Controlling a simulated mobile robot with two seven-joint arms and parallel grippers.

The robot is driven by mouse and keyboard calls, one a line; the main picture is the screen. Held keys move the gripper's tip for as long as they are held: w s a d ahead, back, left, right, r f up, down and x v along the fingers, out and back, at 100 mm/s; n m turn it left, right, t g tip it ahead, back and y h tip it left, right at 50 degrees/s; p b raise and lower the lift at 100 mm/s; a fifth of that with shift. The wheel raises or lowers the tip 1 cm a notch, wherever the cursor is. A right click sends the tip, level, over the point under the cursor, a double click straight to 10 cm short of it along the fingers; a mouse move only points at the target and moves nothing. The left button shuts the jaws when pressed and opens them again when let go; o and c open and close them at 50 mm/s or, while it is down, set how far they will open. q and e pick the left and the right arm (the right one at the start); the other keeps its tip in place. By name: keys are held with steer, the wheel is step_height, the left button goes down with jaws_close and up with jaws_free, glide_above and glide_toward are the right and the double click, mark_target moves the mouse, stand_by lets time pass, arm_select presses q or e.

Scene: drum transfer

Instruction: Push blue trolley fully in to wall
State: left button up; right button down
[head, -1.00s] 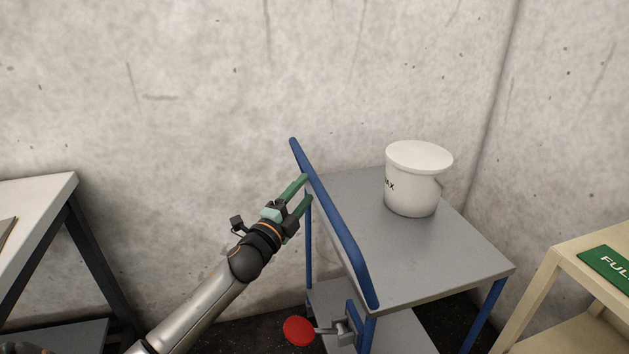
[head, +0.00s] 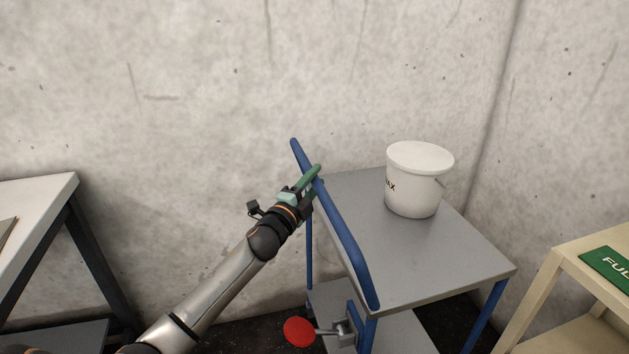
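The blue trolley has a grey top shelf (head: 420,260), blue legs and a slanting blue push handle (head: 345,240) on its left side. Its far edge is close to the concrete wall; I cannot tell whether they touch. A white bucket (head: 415,180) with a lid stands upright on the top shelf. My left gripper (head: 320,176) is at the upper part of the handle. Its two green fingers are spread apart and reach across the bar, one above and one below. A firm grip on the bar is not visible. My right gripper is out of view.
A red round pad on a lever (head: 299,332) sticks out low at the trolley's left. A cream table (head: 548,285) with a green sign (head: 608,266) stands at the right. A dark-legged table (head: 45,200) stands at the left, with open floor between.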

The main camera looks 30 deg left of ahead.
arm_select(q)
jaws_close()
stand_by(1.0)
